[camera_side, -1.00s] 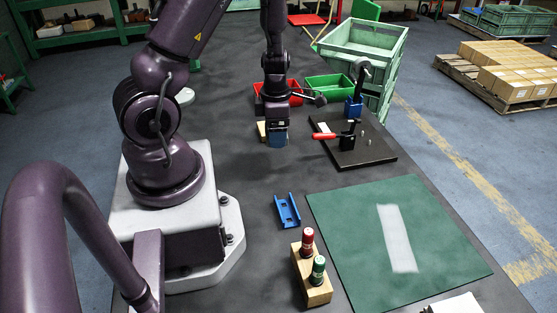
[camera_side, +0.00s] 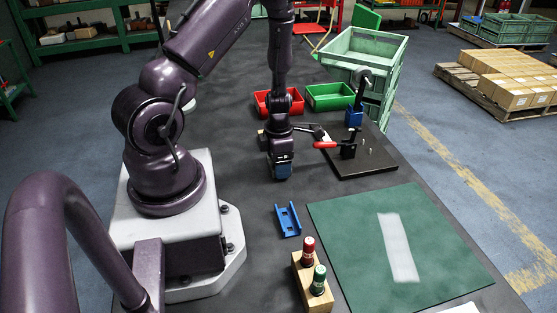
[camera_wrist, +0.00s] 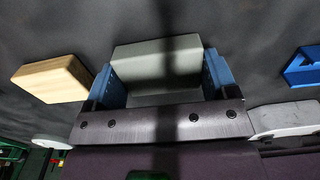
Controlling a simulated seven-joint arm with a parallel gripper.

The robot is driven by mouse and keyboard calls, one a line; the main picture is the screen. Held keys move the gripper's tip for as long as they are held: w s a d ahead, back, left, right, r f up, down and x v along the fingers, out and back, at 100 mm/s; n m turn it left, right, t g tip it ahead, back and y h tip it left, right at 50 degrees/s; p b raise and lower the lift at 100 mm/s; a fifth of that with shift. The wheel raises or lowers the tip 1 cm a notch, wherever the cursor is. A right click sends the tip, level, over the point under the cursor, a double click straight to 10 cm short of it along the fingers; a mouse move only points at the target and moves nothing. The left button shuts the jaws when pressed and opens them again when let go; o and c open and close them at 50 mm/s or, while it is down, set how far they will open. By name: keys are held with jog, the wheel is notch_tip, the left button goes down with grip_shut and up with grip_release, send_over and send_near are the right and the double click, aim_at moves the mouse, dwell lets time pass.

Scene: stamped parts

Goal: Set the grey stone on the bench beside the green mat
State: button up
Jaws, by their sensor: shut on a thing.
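The grey stone (camera_wrist: 155,62) is a block seen in the wrist view, between the two blue fingers of my gripper (camera_wrist: 161,78), which is shut on it. In the side view my gripper (camera_side: 282,172) points down over the dark bench (camera_side: 230,120), behind the blue channel part; its fingers hide the stone there. I cannot tell whether the stone touches the bench. The green mat (camera_side: 350,230) lies flat to the right and nearer the side camera, with a white strip (camera_side: 398,247) on it. My gripper is apart from the mat, beyond its far left corner.
A blue channel part (camera_side: 288,219) and a wooden stand (camera_side: 312,287) with red and green bottles are left of the mat. A black fixture plate with a red-handled clamp (camera_side: 326,145) stands right of my gripper. A wooden block (camera_wrist: 52,79) lies close by. Red and green bins are behind.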

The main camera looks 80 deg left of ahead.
jog(key=shift+f, duration=0.15)
jog(key=o, duration=0.9)
jog(key=shift+o, duration=0.2)
